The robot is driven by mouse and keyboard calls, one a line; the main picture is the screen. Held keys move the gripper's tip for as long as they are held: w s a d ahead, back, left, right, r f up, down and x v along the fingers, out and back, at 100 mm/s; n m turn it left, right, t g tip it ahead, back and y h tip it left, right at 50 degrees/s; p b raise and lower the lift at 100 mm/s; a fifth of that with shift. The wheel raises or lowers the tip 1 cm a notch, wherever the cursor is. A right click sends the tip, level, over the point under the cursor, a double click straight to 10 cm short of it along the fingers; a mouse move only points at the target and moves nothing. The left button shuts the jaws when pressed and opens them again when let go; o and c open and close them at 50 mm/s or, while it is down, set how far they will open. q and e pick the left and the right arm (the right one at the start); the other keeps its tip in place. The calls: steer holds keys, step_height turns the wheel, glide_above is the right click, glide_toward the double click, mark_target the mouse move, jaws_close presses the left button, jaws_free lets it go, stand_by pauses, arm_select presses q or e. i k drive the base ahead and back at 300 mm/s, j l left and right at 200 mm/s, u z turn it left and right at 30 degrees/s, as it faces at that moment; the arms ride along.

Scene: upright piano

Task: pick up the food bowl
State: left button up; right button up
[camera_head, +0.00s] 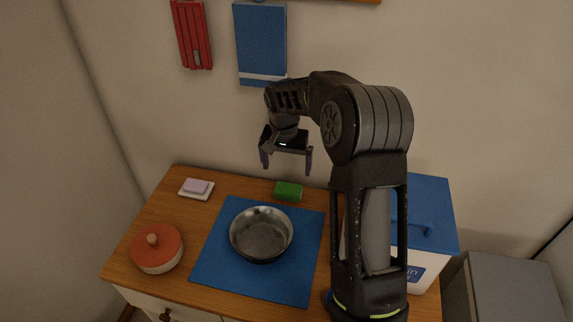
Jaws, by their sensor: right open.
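The food bowl (261,236) is a round grey metal bowl. It sits upright on a blue mat (214,262) on the wooden cabinet top and looks empty. My right gripper (286,165) hangs above the back of the cabinet, fingers pointing down. It is open and empty, higher than the bowl and behind it in the picture, not touching it. My left gripper is out of view.
A green sponge (289,191) lies behind the bowl. A pink soap on a white dish (196,189) is at the back left. A red-lidded pot (156,248) stands left. A white bin with a blue lid (430,205) is at the right, partly behind my arm.

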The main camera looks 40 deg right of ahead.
mark_target(261, 235)
steer(key=k+j, duration=1.15)
steer(key=j, duration=0.3)
